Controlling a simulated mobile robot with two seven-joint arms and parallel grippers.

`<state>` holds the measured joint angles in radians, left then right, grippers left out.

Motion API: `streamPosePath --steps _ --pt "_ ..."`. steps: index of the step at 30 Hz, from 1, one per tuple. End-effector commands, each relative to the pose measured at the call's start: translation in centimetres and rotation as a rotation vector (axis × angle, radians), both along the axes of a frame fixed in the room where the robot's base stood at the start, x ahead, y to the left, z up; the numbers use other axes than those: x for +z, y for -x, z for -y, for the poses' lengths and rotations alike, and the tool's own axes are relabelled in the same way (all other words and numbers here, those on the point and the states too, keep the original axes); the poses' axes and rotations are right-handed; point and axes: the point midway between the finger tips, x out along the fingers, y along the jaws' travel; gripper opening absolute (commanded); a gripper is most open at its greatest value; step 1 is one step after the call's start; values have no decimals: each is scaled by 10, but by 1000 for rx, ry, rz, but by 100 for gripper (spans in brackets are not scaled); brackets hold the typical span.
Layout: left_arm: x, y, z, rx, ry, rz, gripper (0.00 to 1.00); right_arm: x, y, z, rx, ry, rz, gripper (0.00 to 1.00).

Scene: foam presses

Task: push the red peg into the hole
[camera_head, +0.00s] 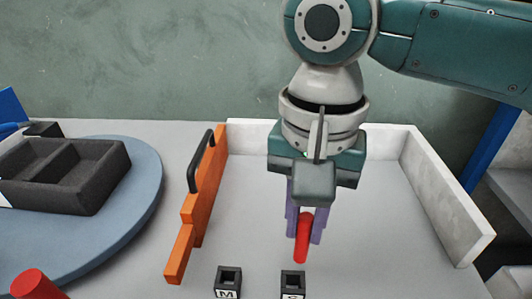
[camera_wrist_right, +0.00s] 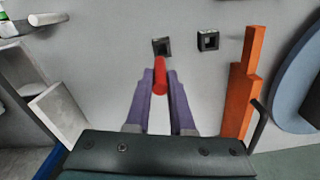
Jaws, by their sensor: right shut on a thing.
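The red peg (camera_head: 303,240) is held between the purple fingers of my right gripper (camera_head: 305,226), which is shut on it. It leans a little, with its lower end out beyond the fingertips. Two small black blocks with square-looking holes stand in front of it: one marked M (camera_head: 228,283) and one with a partly cut-off label (camera_head: 293,285). In the right wrist view the peg (camera_wrist_right: 160,78) points toward the unclear-label block (camera_wrist_right: 161,47), and its end appears short of the hole. The M block (camera_wrist_right: 208,40) is beside it. My left gripper is not in view.
An orange stepped bar with a black handle (camera_head: 192,212) stands left of the gripper. A blue round table (camera_head: 135,205) holds a dark foam tray (camera_head: 92,192). Another red cylinder (camera_head: 36,284) is at the lower left. White low walls (camera_head: 430,190) border the work area.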

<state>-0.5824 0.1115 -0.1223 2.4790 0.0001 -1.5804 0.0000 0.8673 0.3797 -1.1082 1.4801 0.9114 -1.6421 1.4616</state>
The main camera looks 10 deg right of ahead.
Motion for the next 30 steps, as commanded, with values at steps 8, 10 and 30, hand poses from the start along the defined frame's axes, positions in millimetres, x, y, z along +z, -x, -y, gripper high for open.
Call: streamPosePath --steps 8,10,30 --pt "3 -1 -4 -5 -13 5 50 1 0 0 -1 0 0 0" --pt "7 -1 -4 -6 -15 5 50 3 0 -1 -1 -1 -1 0" --pt "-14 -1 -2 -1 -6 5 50 -53 0 -1 -2 -1 1 0"
